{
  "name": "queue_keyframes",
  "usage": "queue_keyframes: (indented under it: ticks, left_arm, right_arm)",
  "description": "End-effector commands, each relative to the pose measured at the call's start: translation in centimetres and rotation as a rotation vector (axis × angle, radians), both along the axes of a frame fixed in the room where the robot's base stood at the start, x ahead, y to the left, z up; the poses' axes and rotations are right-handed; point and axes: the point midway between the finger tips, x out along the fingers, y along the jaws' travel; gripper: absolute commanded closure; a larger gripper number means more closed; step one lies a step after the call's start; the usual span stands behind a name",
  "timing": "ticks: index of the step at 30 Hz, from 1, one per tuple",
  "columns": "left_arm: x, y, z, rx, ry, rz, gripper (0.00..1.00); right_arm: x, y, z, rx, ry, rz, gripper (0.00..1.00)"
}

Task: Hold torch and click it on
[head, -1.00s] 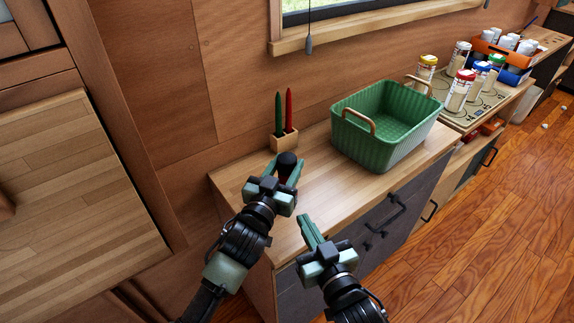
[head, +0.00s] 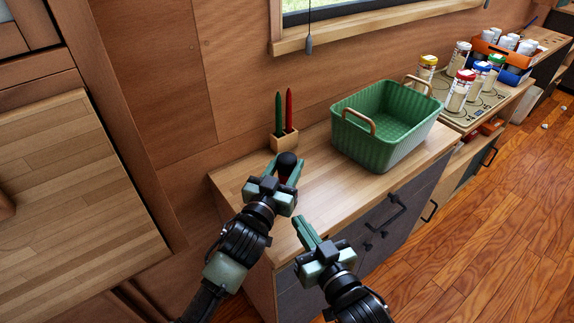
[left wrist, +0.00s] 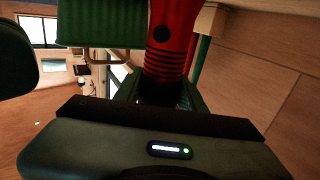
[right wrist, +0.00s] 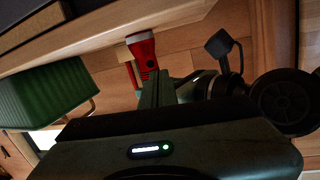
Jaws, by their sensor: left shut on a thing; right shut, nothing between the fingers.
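My left gripper (head: 285,176) is shut on a red torch (left wrist: 173,38) above the counter's near end. In the left wrist view the torch shows a ribbed body and a round black button (left wrist: 161,33). In the head view the gripper hides most of the torch. In the right wrist view the red torch (right wrist: 144,56) shows its pale head and dark button spot; I cannot tell whether it is lit. My right gripper (head: 307,232) is shut and empty, lower and to the right of the left gripper, apart from the torch.
A wooden counter (head: 345,192) lies beyond my grippers. A small wooden holder (head: 284,142) with a green and a red pen stands by the wall. A green basket (head: 370,145) sits to the right. Several jars stand on a board (head: 476,120) further right.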

Motion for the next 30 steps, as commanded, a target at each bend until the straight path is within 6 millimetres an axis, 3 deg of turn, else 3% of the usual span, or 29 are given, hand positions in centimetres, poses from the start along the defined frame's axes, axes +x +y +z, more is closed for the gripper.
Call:
queue_keyframes:
  ticks: [9,21,30]
  left_arm:
    - [0.0,0.0,0.0,0.000,0.001,0.000,1.00]
    - [0.0,0.0,0.0,0.000,0.001,0.000,1.00]
    - [0.0,0.0,0.0,0.000,0.001,0.000,1.00]
  right_arm:
    - [-0.9,1.7,-0.7,0.252,0.181,0.200,1.00]
    - [-1.5,1.9,-0.8,0.422,0.338,0.298,1.00]
    - [1.4,1.9,-0.7,0.426,0.340,0.299,1.00]
